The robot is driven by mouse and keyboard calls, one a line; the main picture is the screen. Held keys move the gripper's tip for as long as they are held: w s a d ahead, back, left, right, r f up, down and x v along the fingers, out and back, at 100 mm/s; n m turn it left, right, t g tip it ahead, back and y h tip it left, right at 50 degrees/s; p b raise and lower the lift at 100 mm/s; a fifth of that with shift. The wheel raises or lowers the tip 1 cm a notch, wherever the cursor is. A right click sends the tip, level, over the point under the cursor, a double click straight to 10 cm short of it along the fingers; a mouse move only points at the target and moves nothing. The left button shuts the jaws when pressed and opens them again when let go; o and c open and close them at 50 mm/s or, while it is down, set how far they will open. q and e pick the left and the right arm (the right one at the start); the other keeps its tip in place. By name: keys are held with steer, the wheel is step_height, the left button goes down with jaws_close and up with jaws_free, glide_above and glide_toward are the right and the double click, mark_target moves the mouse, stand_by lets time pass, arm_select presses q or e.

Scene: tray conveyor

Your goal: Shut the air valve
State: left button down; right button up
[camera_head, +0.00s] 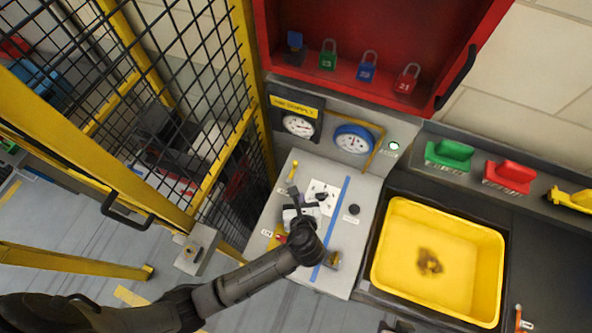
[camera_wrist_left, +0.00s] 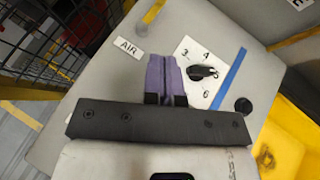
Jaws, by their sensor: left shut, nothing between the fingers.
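A yellow lever (camera_head: 292,170) sticks up at the upper left of the grey panel (camera_head: 345,250), by a small label. In the left wrist view an AIR label (camera_wrist_left: 129,49) lies left of my fingers, and a yellow strip (camera_wrist_left: 153,11) beyond them seems to be that lever. My left gripper (camera_head: 293,193) hangs over the panel just in front of the lever. Its purple fingers (camera_wrist_left: 164,75) are together and empty in the left wrist view. Whether they touch the lever cannot be told. My right gripper is out of view.
A black selector knob (camera_wrist_left: 203,72) on a numbered white card is close to the fingers' right. A blue strip (camera_head: 335,215) and black button (camera_head: 354,209) are further right. Gauges (camera_head: 298,125) stand behind, mesh fence (camera_head: 190,110) left, yellow bin (camera_head: 388,255) right.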

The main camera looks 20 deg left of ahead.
arm_select(q)
glide_toward(295, 166)
steer(key=f, duration=0.1)
steer(key=w+f, duration=0.1)
steer(key=f, duration=0.1)
steer(key=shift+w+a+f, duration=0.25)
steer(key=shift+a, duration=0.1)
steer(key=w, duration=0.1)
steer(key=w+a, duration=0.1)
steer(key=shift+w+a+f, duration=0.1)
steer(key=shift+w+a, duration=0.15)
steer(key=shift+w, duration=0.05)
steer(key=shift+w+a+f, duration=0.1)
steer(key=shift+w+a, duration=0.2)
steer(key=shift+w, duration=0.25)
steer(key=shift+w+a, duration=0.1)
